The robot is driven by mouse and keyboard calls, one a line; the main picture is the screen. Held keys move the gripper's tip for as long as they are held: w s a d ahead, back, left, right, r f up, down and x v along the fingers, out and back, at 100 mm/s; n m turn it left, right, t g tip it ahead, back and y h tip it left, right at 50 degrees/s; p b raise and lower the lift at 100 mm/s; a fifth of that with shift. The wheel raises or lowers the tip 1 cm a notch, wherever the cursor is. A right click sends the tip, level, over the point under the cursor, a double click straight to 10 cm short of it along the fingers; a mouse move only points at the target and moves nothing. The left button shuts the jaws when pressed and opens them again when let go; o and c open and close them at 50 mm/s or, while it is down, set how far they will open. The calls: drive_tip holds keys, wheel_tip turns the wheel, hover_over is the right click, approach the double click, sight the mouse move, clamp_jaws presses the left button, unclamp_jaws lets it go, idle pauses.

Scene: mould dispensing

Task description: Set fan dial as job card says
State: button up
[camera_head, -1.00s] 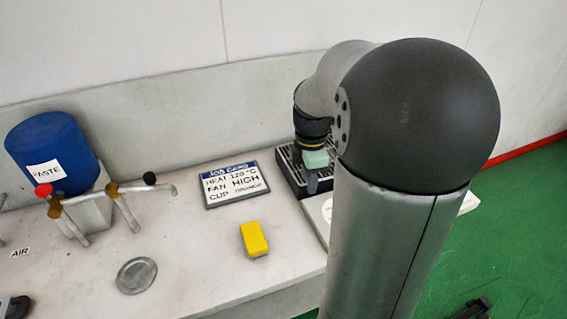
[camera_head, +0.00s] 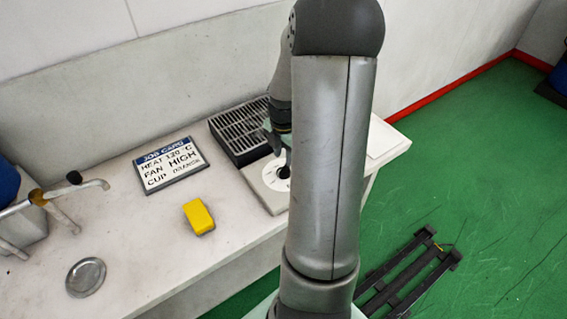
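The job card (camera_head: 172,164) lies on the counter and reads HEAT 120 °C, FAN HIGH, CUP ORANGE. A pale panel with a round white dial face and a dark knob (camera_head: 283,172) sits on the counter in front of a black slatted unit. The dial's setting is too small to read and my arm covers the panel's right part. My gripper (camera_head: 274,143) points down just above and behind the dial. It seems apart from the knob. My arm link partly hides it, and I cannot see whether its fingers are open or shut.
The black slatted unit (camera_head: 240,130) stands behind the panel. A yellow block (camera_head: 198,217) and a round metal disc (camera_head: 86,277) lie on the counter. A tap (camera_head: 60,196) stands at the left. A dark rail frame (camera_head: 400,275) lies on the green floor.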

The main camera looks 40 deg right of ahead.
sight(284, 168)
wheel_tip(284, 168, down, 5)
drive_tip(key=shift+r, duration=0.1)
idle(0.3)
clamp_jaws()
